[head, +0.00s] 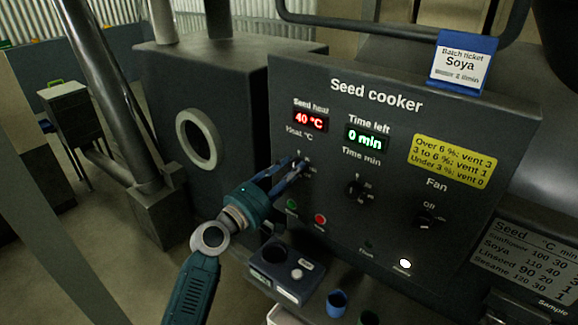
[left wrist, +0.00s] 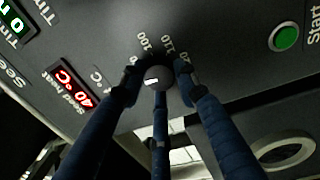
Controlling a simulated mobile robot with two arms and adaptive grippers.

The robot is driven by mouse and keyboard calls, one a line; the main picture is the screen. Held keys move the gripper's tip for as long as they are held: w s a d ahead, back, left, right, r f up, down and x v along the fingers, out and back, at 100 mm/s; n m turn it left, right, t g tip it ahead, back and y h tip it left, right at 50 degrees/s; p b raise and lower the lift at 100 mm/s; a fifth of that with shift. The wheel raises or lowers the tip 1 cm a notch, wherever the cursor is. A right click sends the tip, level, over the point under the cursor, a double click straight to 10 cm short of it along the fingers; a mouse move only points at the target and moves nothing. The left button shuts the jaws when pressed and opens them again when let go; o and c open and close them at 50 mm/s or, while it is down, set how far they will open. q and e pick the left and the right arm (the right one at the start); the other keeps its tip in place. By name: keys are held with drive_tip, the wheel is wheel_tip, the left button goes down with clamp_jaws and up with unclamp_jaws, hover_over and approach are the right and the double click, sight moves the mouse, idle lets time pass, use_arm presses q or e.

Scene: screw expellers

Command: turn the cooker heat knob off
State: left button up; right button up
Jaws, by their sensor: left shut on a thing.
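The Seed cooker panel (head: 400,140) is dark grey. Its red display (head: 310,121) reads 40 °C. The heat knob (head: 304,166) sits below that display, partly hidden by my fingers. In the left wrist view the dark round knob (left wrist: 158,83) shows a short white mark, with scale numbers such as 100 and 110 beyond it. My left gripper (head: 290,172) reaches the knob from the lower left, its blue fingers shut around it. The fingers also frame the knob in the left wrist view (left wrist: 158,74). My right gripper is not in view.
The time knob (head: 354,192) and fan knob (head: 425,219) sit to the right. Green (head: 292,204) and red (head: 320,219) buttons lie just below the heat knob. A small box with a round opening (head: 286,270) stands below the panel. A white lamp (head: 404,264) is lit.

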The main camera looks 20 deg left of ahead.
use_arm(q)
drive_tip(key=shift+d+f+n+p, duration=0.2)
drive_tip(key=shift+n+p, duration=0.1)
drive_tip(key=shift+n, duration=0.2)
drive_tip(key=shift+a, duration=0.1)
drive_tip(key=o, duration=1.1)
drive_tip(key=shift+o, duration=0.3)
drive_tip(key=shift+r, duration=0.1)
drive_tip(key=shift+s, duration=0.1)
drive_tip(key=v, duration=1.1)
drive_tip(key=shift+s, duration=0.4)
drive_tip(key=shift+a, duration=0.1)
